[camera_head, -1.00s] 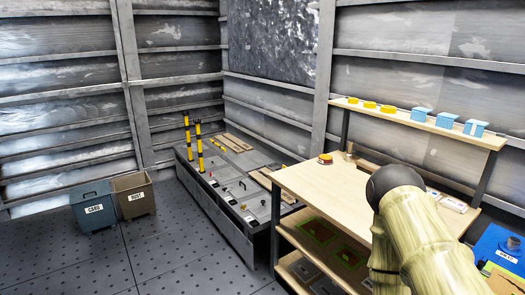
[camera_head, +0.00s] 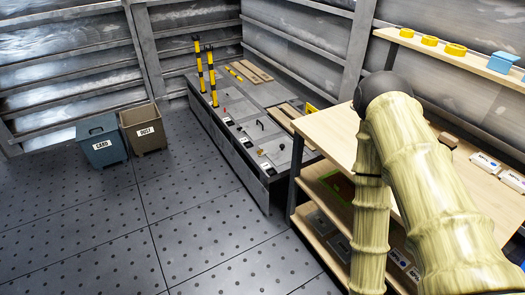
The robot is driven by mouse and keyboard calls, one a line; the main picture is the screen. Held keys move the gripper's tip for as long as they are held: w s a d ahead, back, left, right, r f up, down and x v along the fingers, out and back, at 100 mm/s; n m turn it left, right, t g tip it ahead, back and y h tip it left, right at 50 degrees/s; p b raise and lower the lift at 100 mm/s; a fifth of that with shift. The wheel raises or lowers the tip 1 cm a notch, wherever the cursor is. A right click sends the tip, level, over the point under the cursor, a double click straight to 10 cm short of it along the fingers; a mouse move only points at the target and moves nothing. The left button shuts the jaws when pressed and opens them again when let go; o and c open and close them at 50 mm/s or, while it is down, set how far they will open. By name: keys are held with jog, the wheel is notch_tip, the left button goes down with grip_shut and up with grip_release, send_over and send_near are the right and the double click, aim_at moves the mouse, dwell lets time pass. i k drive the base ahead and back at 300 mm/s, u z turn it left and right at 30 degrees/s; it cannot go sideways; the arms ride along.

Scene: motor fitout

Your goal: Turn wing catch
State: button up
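A low grey cabinet (camera_head: 234,142) stands against the back wall with small fittings on its top. A dark handle (camera_head: 259,125), a red piece and several small labelled plates also sit on the top. Two yellow-and-black posts (camera_head: 212,78) rise from its far part. My bamboo-like arm fills the right side of the view, in front of the workbench. My gripper is not visible, so its contact with anything is hidden.
A wooden workbench (camera_head: 323,128) with lower shelves stands at the right, close to the cabinet's near end. A blue CARD bin (camera_head: 103,153) and a brown DUST bin (camera_head: 146,141) stand at the left. The perforated floor (camera_head: 190,215) between is clear.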

aim_at(260, 153)
jog(key=u, duration=0.3)
jog(key=i, duration=2)
jog(key=u, duration=0.05)
